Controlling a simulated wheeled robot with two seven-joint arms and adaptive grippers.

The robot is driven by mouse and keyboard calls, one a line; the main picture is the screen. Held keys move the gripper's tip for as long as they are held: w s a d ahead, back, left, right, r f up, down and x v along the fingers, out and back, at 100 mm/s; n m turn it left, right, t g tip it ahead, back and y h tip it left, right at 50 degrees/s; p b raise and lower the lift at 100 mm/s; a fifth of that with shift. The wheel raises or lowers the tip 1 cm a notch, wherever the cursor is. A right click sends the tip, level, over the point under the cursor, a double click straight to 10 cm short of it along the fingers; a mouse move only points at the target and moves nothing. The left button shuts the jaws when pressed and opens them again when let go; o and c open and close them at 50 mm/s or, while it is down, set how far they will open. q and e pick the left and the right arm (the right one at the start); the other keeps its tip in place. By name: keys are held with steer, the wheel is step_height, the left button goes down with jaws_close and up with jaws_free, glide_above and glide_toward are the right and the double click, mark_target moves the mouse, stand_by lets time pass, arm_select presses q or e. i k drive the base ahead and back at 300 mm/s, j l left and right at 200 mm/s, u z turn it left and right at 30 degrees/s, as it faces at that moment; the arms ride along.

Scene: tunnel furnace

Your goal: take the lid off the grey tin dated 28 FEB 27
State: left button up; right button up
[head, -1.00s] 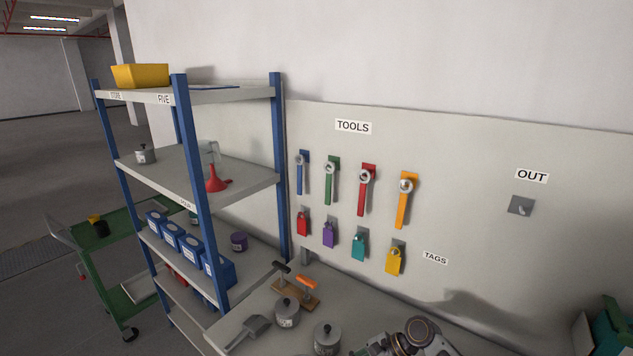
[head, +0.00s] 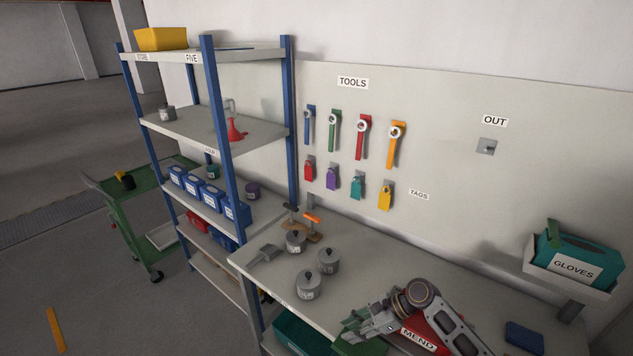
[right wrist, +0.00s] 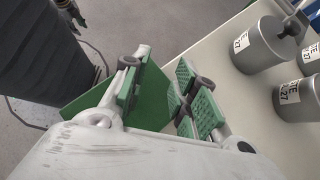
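Three grey lidded tins stand on the bench: a back one (head: 296,242), a right one (head: 328,262) and a front one (head: 308,287). Each lid has a dark knob. Their labels are too small to read in the head view.
Another grey tin (head: 167,113) is on the shelf rack. A red MEND tray (head: 420,340) lies under my right arm. A gloves box (head: 572,262) is at the right.

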mark_target(309, 279)
steer(key=k, duration=0.9)
